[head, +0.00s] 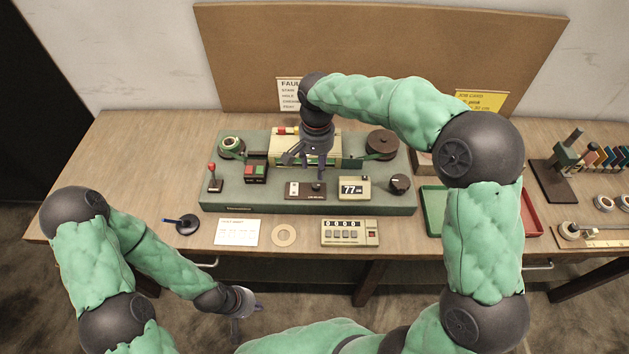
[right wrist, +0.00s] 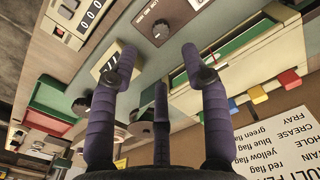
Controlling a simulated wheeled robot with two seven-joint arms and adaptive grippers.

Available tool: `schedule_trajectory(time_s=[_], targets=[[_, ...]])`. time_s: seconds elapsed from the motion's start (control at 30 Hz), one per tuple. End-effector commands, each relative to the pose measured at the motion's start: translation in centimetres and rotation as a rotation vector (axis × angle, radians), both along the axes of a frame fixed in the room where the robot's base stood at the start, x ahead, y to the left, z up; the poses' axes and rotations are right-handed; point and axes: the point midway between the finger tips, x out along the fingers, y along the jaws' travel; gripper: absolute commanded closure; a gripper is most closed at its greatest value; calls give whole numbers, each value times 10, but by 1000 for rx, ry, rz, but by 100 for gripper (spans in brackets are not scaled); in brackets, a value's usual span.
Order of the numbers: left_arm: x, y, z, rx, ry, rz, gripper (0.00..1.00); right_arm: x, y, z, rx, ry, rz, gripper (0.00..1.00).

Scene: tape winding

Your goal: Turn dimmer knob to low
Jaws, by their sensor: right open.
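That panel (head: 305,190) lies at the middle of the green console (head: 240,199) in the head view. A larger black knob (head: 399,183) stands at the console's right end.
A counter box (head: 350,232), tape ring (head: 284,236) and card (head: 237,232) lie in front.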

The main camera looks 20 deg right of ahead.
Motion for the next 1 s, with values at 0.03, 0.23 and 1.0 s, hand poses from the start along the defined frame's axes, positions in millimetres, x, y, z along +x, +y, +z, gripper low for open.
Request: schedule_trajectory(time_s=[0.03,0.23,1.0], targets=[[0,0,-5,0,-1,0,100,-1,0,-13,0,4,0,52],[1,0,-16,0,-1,0,100,-1,0,-50,-1,4,2,52],[1,0,-26,0,-1,0,100,0,0,-85,0,1,2,81]])
